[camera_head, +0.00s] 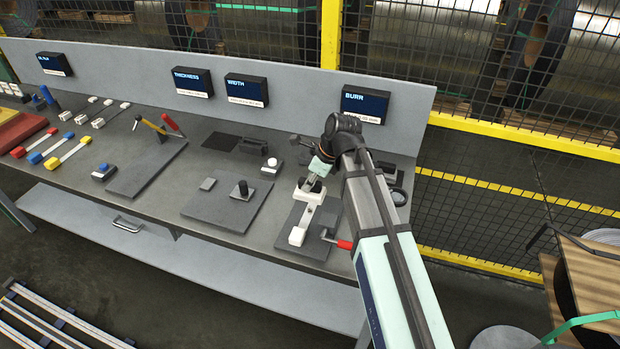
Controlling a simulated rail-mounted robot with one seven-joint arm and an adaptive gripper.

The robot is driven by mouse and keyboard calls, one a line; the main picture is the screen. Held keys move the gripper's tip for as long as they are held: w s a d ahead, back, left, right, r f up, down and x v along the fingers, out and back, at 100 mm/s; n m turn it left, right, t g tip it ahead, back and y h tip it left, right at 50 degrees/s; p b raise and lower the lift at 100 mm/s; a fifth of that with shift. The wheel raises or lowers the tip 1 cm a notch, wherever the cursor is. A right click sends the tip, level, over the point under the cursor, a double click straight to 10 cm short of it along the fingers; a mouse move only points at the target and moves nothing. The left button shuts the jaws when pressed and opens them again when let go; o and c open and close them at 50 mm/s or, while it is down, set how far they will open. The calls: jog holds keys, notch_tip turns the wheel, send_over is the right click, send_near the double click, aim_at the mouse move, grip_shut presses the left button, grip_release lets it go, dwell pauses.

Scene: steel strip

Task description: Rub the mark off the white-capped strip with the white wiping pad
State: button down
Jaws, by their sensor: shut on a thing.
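A red-handled lever (344,245) is right of the strip. A plate with a black post (243,191) stands to the left, and a white-buttoned box (271,167) behind it. The BURN display (366,103) is behind my arm. Coloured-capped strips (51,150) lie far left.

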aim_at(310, 195)
jog(key=shift+f+b, duration=0.75)
jog(key=shift+f, duration=2.3)
jog(key=shift+f, duration=0.4)
jog(key=shift+a, duration=0.1)
jog(key=shift+w+a, duration=0.25)
jog(key=shift+a, duration=0.5)
jog(key=shift+s+d+p, duration=0.25)
jog(key=shift+d+p, duration=0.2)
jog(key=shift+d, duration=0.45)
jog(key=shift+s+d+p, duration=0.25)
jog(key=shift+d+p, duration=0.15)
jog(key=shift+d, duration=0.45)
